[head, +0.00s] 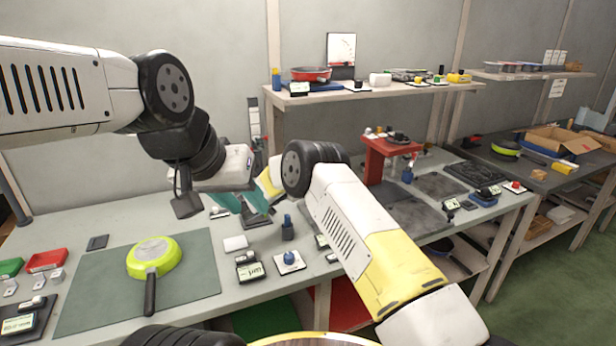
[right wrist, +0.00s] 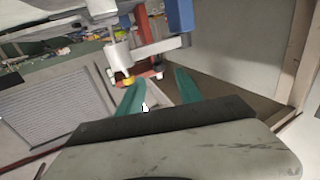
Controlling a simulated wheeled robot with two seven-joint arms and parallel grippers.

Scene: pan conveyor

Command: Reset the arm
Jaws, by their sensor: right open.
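My left arm comes in from the left, bent at its dark joints. Its gripper (head: 246,205) has teal fingers that look spread apart above the back of the table, with nothing clearly held. My right arm reaches in from the lower right, its yellow and white forearm crossing the table's middle. In the right wrist view my right gripper (right wrist: 160,92) is open, its two teal fingers apart and empty. A grey and blue fixture with a yellow tip stands just beyond them. The right fingers cannot be made out clearly in the head view.
A green pan (head: 155,257) lies on a grey-green mat (head: 195,285) at left. Red (head: 46,260) and green trays stand at the far left. A blue button (head: 289,259) and small display boxes sit at the front edge. A red stand (head: 384,150) and shelf (head: 375,91) are behind.

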